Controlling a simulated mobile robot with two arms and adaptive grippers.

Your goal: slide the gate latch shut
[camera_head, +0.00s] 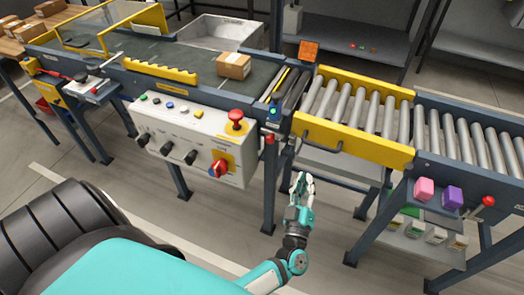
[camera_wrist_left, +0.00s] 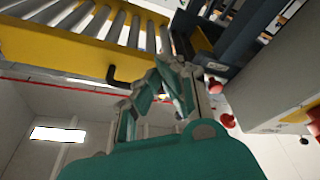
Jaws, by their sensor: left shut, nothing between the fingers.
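The gate is a yellow-sided roller section (camera_head: 352,138) between two conveyor parts; its yellow side also shows in the left wrist view (camera_wrist_left: 60,50). It has a dark handle (camera_head: 322,146), which shows in the left wrist view (camera_wrist_left: 120,77). A small red knob (camera_head: 269,140) is on the blue frame left of the gate; I cannot tell whether it belongs to the latch. The latch's position is not clear. My left gripper (camera_head: 302,180) is shut and empty, below and in front of the handle, apart from it in the head view. My right gripper is not in view.
A control box (camera_head: 195,140) with a red mushroom button (camera_head: 236,122) stands left of my left gripper. A carton (camera_head: 233,66) lies on the belt. Right rollers (camera_head: 465,140) have pink (camera_head: 424,189) and purple (camera_head: 452,197) blocks below. Floor in front is clear.

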